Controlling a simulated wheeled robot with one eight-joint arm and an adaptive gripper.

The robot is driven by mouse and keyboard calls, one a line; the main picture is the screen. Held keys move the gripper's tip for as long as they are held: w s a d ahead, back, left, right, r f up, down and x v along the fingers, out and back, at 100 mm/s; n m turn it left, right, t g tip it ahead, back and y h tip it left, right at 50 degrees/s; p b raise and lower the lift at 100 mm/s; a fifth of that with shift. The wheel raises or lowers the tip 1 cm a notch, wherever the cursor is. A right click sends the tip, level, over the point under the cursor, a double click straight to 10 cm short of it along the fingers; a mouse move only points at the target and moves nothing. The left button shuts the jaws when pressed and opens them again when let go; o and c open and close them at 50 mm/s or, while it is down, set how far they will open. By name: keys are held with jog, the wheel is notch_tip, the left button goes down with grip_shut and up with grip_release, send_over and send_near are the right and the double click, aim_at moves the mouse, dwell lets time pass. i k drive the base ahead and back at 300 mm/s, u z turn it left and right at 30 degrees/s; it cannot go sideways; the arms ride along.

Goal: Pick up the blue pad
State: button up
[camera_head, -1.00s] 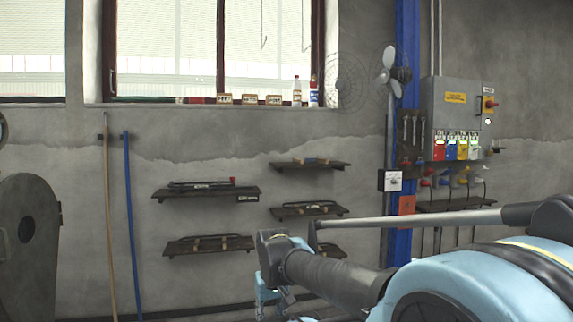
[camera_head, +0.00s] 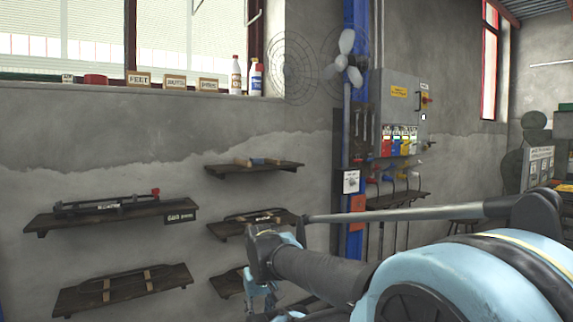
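No other clear blue pad shows. My arm spans the lower right of the view. Its end, with light-blue parts of what looks like my gripper (camera_head: 262,299), is low in the middle, far in front of the wall and apart from the blue item. The fingers are too unclear to read.
Dark wall shelves (camera_head: 97,215) hold tools and wooden-handled items on the left. Bottles (camera_head: 256,78) and small labelled boxes (camera_head: 139,79) line the window sill. A bench (camera_head: 411,199) is below the cabinet.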

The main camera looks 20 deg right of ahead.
aim_at(255, 161)
jog(key=z, duration=0.35)
jog(key=i, duration=0.55)
jog(key=z, duration=0.35)
